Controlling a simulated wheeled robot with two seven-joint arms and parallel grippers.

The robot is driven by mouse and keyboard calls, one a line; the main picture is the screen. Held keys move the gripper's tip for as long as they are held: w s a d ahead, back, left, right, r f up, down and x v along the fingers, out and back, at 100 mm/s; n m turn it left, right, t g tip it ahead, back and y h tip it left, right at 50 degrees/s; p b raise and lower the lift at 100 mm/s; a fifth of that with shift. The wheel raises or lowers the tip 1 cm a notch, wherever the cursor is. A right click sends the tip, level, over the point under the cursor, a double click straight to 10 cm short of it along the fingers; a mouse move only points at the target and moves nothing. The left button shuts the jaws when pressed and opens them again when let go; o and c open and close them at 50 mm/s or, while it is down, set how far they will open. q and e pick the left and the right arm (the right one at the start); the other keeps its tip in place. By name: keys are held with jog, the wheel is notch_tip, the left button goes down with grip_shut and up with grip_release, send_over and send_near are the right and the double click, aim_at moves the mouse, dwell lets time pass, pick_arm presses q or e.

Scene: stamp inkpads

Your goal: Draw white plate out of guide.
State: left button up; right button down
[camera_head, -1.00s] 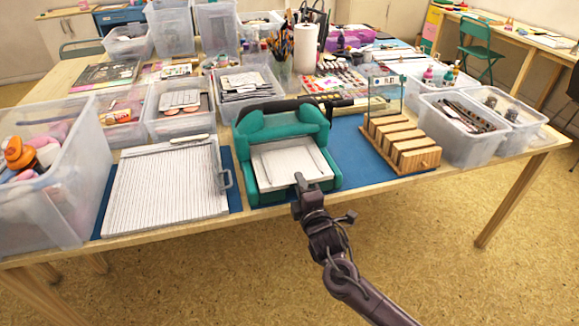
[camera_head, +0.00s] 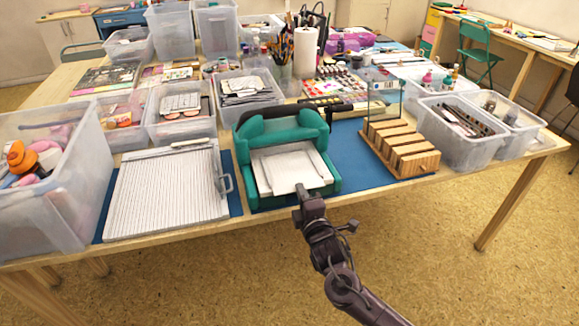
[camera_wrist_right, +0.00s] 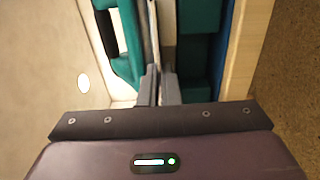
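The white plate (camera_head: 293,170) lies in the teal guide (camera_head: 281,128), which stands on a blue mat on the table. The plate is a little askew, and its front part reaches the guide's front edge. My right gripper (camera_head: 301,190) is at the plate's front edge. In the right wrist view, the plate (camera_wrist_right: 154,35) shows nearly edge-on, running between the two close-set fingers (camera_wrist_right: 159,86), which look shut on it. The teal guide (camera_wrist_right: 200,50) shows on both sides there. My left gripper is not in view.
A white ridged board (camera_head: 165,195) with a metal handle lies left of the guide. A slotted wooden block (camera_head: 403,150) stands to the right on the blue mat (camera_head: 350,160). Clear bins (camera_head: 50,185) crowd the left and back. The space before the table edge is free.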

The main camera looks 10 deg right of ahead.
jog(key=s+p, duration=0.8)
jog(key=s, duration=0.6)
jog(key=shift+d, duration=0.25)
dwell(1.0)
notch_tip(320, 180, up, 4)
jog(key=p, duration=0.4)
jog(key=shift+p, duration=0.35)
dwell(0.3)
